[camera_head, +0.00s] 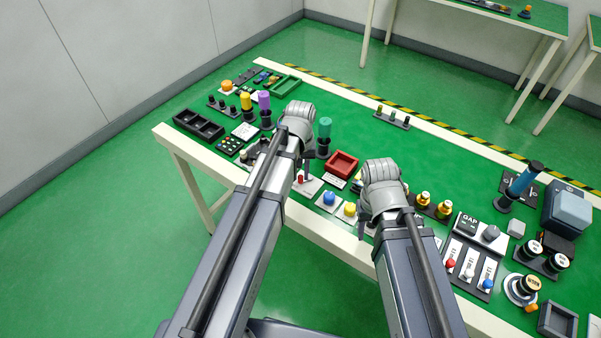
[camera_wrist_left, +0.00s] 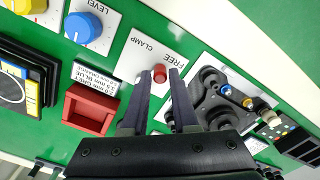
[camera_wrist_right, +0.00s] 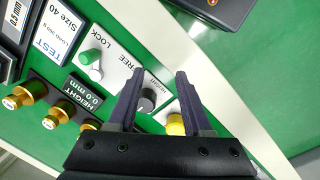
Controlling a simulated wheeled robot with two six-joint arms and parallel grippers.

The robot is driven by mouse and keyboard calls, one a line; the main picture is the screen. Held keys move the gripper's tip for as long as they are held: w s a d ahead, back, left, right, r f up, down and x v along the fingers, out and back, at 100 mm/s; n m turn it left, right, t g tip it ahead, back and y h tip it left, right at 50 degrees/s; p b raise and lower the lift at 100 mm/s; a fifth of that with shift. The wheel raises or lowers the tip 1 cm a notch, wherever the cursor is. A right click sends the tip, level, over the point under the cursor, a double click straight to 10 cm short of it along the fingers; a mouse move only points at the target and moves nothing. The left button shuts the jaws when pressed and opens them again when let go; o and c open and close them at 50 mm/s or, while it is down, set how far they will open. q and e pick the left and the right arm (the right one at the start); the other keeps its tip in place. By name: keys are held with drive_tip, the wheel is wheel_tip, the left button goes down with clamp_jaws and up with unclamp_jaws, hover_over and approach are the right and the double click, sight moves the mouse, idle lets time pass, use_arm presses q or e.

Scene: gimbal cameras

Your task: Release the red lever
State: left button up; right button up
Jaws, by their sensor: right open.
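The red lever (camera_wrist_left: 159,73) has a red knob on a white plate marked CLAMP and FREE (camera_wrist_left: 150,52) in the left wrist view. It also shows in the head view (camera_head: 300,179). My left gripper (camera_wrist_left: 161,73) has its fingertips close on both sides of the red knob. Its fingers are partly closed, but whether they press on the knob I cannot tell. My right gripper (camera_wrist_right: 160,73) is open and empty, over a plate with a dark HEIGHT knob (camera_wrist_right: 147,99) and near a yellow knob (camera_wrist_right: 175,125).
A blue LEVEL knob (camera_wrist_left: 83,27) and a red tray (camera_wrist_left: 91,108) lie to the left of the lever in the left wrist view. A dark multi-knob device (camera_wrist_left: 222,100) stands close on its right. The green table (camera_head: 440,150) holds many other parts.

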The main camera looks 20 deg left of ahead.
use_arm(q)
clamp_jaws()
drive_tip(key=shift+w+a+m, duration=0.2)
drive_tip(key=shift+m, duration=0.8)
drive_tip(key=shift+o, duration=2.3)
unclamp_jaws()
